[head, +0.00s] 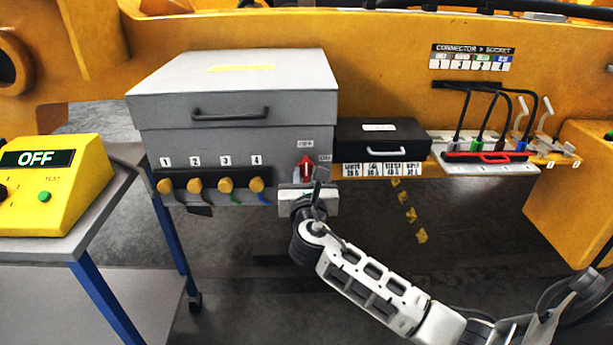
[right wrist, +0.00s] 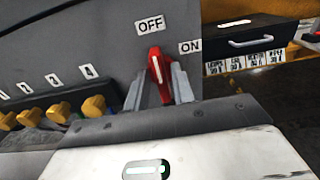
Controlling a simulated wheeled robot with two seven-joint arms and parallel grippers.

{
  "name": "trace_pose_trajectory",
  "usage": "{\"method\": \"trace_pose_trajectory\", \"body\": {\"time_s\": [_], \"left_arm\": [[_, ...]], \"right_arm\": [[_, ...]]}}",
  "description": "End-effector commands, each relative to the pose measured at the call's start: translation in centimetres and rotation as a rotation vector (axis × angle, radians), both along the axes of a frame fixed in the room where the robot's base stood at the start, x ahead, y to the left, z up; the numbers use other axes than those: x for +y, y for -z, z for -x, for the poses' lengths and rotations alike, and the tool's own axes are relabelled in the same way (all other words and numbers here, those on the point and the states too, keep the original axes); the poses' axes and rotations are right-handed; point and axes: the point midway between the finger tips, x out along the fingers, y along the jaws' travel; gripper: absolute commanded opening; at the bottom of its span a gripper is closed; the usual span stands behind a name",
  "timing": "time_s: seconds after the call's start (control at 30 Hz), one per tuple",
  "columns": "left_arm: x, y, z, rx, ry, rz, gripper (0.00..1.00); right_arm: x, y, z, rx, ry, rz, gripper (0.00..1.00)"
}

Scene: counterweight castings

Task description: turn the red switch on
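The red switch (head: 305,168) is on the lower right front of the grey box (head: 237,115). In the right wrist view the red switch (right wrist: 157,66) points up toward the OFF label (right wrist: 150,24), with the ON label (right wrist: 190,46) to its right. My right gripper (head: 306,187) is at the switch from below. In the wrist view the fingers of my right gripper (right wrist: 159,82) stand open on either side of the red handle. The right finger is close to the handle; contact cannot be told. The handle's lower end is hidden by the gripper. My left gripper is not in view.
Several yellow knobs (head: 226,185) are left of the switch. A black case (head: 382,138) is to its right, then a panel with cables (head: 488,168). A yellow unit (head: 50,185) on a cart at left displays OFF.

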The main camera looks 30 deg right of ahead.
Motion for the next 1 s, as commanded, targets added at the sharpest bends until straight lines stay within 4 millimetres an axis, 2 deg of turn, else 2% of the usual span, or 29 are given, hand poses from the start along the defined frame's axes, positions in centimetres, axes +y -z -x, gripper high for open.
{"method": "trace_pose_trajectory", "body": {"time_s": [0.03,0.07,0.1,0.57,1.0], "left_arm": [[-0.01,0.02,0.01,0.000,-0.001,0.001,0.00],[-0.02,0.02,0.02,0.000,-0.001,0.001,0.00],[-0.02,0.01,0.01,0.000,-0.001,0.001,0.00],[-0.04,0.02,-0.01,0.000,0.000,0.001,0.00],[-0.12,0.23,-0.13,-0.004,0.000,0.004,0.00]], "right_arm": [[0.01,0.01,0.02,0.000,0.000,0.000,0.10],[0.01,0.01,0.02,0.000,0.000,0.000,0.01],[0.02,0.01,0.03,0.000,0.000,0.000,0.00],[0.02,0.07,0.08,-0.040,0.000,-0.068,0.00],[-0.20,0.25,0.23,-0.231,0.000,-0.379,0.00]]}}
